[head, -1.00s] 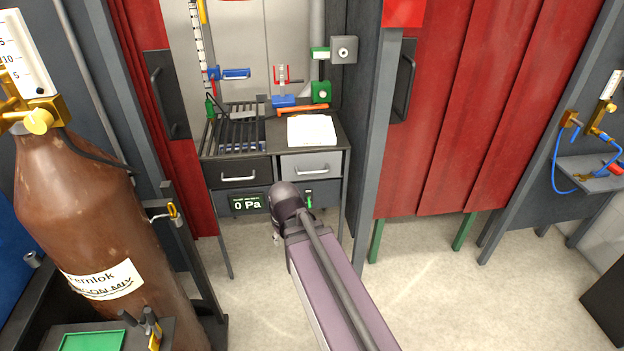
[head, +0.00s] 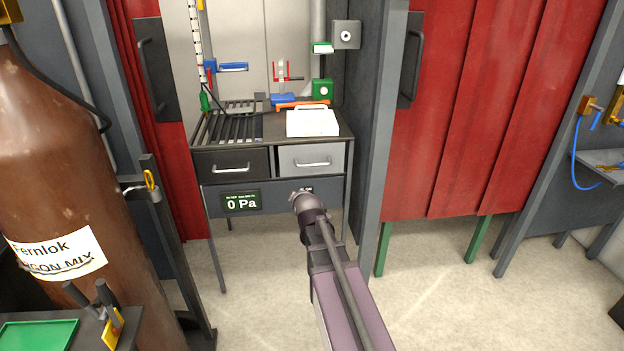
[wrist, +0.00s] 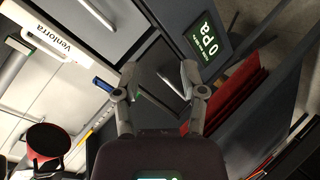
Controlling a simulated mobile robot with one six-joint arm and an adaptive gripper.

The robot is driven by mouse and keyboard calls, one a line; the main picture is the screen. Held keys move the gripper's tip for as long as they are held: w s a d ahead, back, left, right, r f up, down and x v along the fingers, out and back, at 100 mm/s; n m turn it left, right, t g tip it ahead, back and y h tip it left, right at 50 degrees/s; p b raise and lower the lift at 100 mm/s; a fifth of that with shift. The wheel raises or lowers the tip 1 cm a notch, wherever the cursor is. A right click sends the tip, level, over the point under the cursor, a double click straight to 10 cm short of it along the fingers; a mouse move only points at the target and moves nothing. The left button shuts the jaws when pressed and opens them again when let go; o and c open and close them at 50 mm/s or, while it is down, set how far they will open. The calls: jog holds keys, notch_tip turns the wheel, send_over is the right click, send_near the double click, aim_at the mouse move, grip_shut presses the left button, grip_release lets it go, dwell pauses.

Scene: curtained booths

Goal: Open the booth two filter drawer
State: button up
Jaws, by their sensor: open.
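The booth's bench holds two drawers side by side. The dark drawer (head: 232,163) is on the left and the light grey drawer (head: 312,158) on the right. Both have bar handles and look shut. No label tells me which is the filter drawer. My gripper (head: 302,196) is in front of the panel below the grey drawer, and its fingers are hard to make out there. In the wrist view my gripper (wrist: 160,68) is open and empty. A dark front with a bright handle (wrist: 172,85) shows beyond and between the fingers, apart from them.
A 0 Pa display (head: 241,202) sits under the dark drawer. A white case (head: 313,122) and a slatted grille (head: 233,127) are on the bench top. A brown cylinder (head: 50,175) stands at left. Red curtains (head: 470,110) hang to the right. The floor in front is clear.

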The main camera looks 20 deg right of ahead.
aim_at(314, 164)
jog(key=w+d+f+n+t+h+b, duration=0.2)
jog(key=w+d+n+t+b, duration=0.3)
jog(key=d+b, duration=0.4)
jog(key=f+n+t+b, duration=0.1)
jog(key=t+b, duration=0.1)
jog(key=b, duration=0.3)
jog(key=shift+w+d+t+h, duration=0.2)
jog(key=shift+d+t+h, duration=0.1)
jog(key=shift+d+h, duration=0.1)
jog(key=p+x, duration=0.2)
jog(key=x, duration=1.1)
jog(key=shift+w+p, duration=0.3)
jog(key=shift+w, duration=0.05)
